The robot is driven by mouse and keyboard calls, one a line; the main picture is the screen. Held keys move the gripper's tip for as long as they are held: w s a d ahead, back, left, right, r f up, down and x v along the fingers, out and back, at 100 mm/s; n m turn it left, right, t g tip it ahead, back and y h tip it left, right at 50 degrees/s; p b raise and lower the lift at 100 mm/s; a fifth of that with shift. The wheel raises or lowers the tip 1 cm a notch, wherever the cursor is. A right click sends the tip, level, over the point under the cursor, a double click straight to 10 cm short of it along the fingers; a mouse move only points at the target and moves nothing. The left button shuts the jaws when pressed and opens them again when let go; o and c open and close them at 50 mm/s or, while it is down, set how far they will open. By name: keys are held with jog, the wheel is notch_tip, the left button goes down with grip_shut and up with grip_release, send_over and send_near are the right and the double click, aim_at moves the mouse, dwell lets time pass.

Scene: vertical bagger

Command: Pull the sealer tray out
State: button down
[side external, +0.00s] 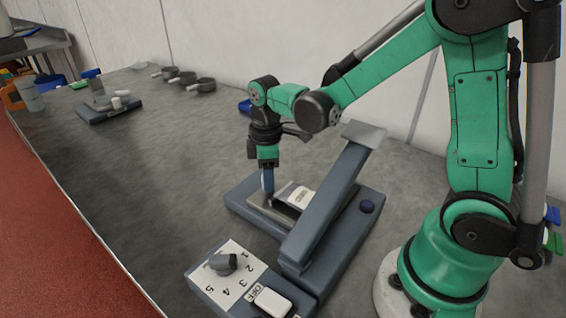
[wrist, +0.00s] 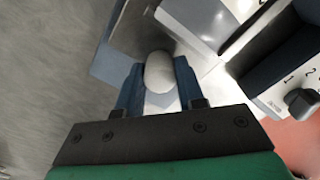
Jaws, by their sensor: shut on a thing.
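The sealer (side external: 325,210) is a blue-grey machine on the metal table, with a long raised bar across it. The metal sealer tray (side external: 283,211) sits at the sealer's left side, under my gripper, partly hidden by it. My gripper (side external: 268,196) points down at the tray's outer end. In the wrist view, the blue fingers of my gripper (wrist: 158,88) are shut on a pale rounded knob (wrist: 158,70), which appears to be the tray's handle. Pale metal of the tray shows beyond the knob. A white label block (side external: 300,196) lies beside the tray.
A control box with a numbered dial (side external: 223,264) and a white switch (side external: 271,301) stands at the sealer's front. Several small dark pans (side external: 183,77) and a blue-grey scale-like device (side external: 108,109) stand far back. The table left of the sealer is clear up to its edge.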

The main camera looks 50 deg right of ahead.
jog(key=shift+w, duration=2.95)
jog(key=shift+c, duration=1.9)
grip_release()
jog(key=shift+r, duration=2.5)
